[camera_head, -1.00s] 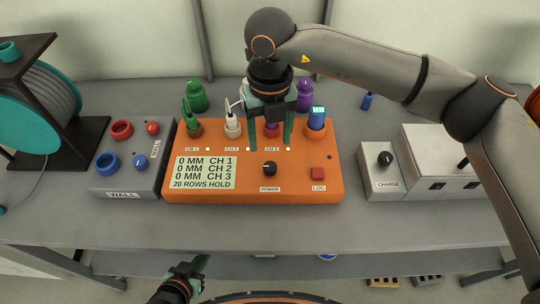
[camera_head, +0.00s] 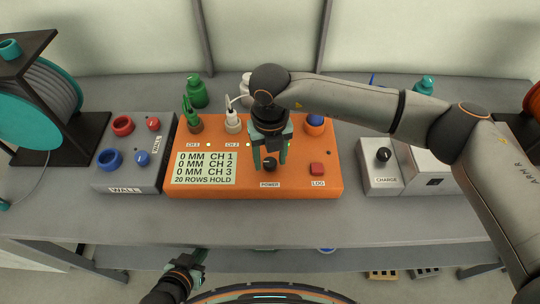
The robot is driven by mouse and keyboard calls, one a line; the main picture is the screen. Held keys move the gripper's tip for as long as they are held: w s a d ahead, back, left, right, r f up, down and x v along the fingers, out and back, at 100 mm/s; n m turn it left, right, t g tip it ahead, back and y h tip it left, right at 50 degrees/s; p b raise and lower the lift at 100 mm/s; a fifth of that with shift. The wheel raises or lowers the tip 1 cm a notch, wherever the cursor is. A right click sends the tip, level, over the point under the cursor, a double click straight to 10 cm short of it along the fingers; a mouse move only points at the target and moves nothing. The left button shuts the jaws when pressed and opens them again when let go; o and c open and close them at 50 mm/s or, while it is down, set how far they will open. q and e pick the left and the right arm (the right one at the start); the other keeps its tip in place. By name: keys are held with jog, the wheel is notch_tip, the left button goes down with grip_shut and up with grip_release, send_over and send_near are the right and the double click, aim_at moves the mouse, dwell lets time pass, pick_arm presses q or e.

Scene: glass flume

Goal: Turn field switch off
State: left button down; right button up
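No label in view reads "field switch". An orange logger box (camera_head: 215,193) stands on the bench, with a black knob (camera_head: 269,164) labelled POWER on its front right. My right gripper (camera_head: 270,161) points down over that knob, its two green fingers apart, one on each side of it. I cannot tell whether they touch it. The fingers and wrist partly cover the knob and the box behind it. My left gripper (camera_head: 197,264) is low in front of the bench, away from the box; its finger gap is unclear.
A red LOG button (camera_head: 317,169) is just right of the knob. A grey WALL box (camera_head: 130,180) stands at left, a CHARGE box (camera_head: 383,180) at right. Bottles, including a green one (camera_head: 197,93), stand behind. The bench front (camera_head: 270,225) is clear.

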grip_shut()
dwell(0.4)
